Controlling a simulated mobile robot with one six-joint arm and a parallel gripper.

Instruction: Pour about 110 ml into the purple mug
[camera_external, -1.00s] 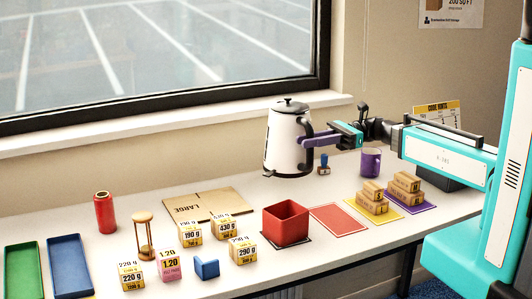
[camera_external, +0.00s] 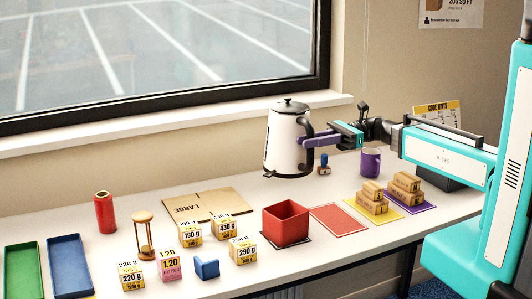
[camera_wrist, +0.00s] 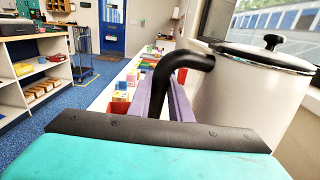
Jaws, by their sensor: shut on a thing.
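A white kettle (camera_external: 286,140) with a black lid and black handle is upright at the back of the table. My gripper (camera_external: 308,142) is shut on the kettle's handle from the right. In the wrist view, the purple fingers of my gripper (camera_wrist: 170,100) close around the black handle, and the kettle's white body (camera_wrist: 245,95) fills the right side. The purple mug (camera_external: 371,162) stands upright on the table to the right of the kettle, below my arm. Its inside cannot be seen well.
A blue-handled stamp (camera_external: 324,164) stands between kettle and mug. A red open box (camera_external: 285,224) and an empty red mat (camera_external: 339,219) lie further forward. The window wall (camera_external: 220,155) is close behind.

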